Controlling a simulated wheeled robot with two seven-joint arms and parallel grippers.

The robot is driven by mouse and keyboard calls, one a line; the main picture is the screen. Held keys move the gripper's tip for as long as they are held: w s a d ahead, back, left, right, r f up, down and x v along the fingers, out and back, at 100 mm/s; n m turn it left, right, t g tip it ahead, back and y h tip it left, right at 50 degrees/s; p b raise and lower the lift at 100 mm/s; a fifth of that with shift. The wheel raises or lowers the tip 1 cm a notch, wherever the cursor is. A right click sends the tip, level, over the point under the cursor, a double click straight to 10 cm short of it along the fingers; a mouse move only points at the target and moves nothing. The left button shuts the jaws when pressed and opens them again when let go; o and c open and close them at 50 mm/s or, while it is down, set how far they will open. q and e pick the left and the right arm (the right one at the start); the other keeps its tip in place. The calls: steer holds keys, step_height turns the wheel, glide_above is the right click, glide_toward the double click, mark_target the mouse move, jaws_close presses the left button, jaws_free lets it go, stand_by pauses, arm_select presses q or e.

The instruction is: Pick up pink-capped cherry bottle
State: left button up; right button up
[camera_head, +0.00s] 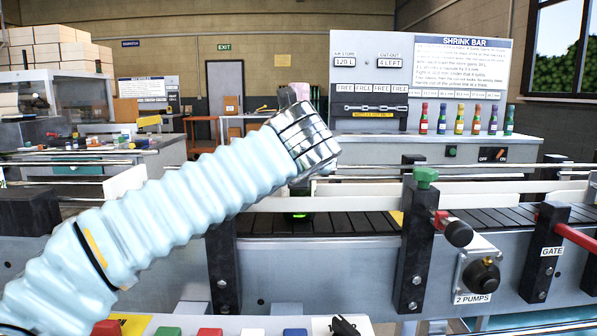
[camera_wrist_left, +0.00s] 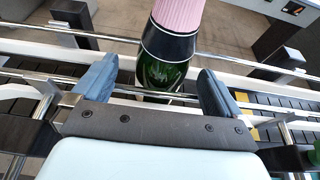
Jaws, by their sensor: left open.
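The pink-capped cherry bottle (camera_wrist_left: 165,72) is dark green glass with a black band and a pink cap (camera_wrist_left: 178,16). In the left wrist view it stands between the two blue fingers of my left gripper (camera_wrist_left: 157,88), which are apart with a gap on each side of it. In the head view my left arm hides most of the bottle. Only a bit of pink cap (camera_head: 299,91) shows above the wrist and a bit of green glass (camera_head: 298,216) below it, at the conveyor. My right gripper is not in view.
The bottle stands at a dark conveyor (camera_head: 350,221) with metal guide rails. A green-knobbed post (camera_head: 425,178) and a gate post (camera_head: 546,250) stand to the right. Several small coloured bottles (camera_head: 459,119) line the shrink bar panel behind.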

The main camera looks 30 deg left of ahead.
arm_select(q)
steer(key=x, duration=0.4)
steer(key=shift+w+f, duration=0.1)
steer(key=shift+w, duration=0.3)
steer(key=c, duration=1.6)
steer(key=shift+c, duration=0.8)
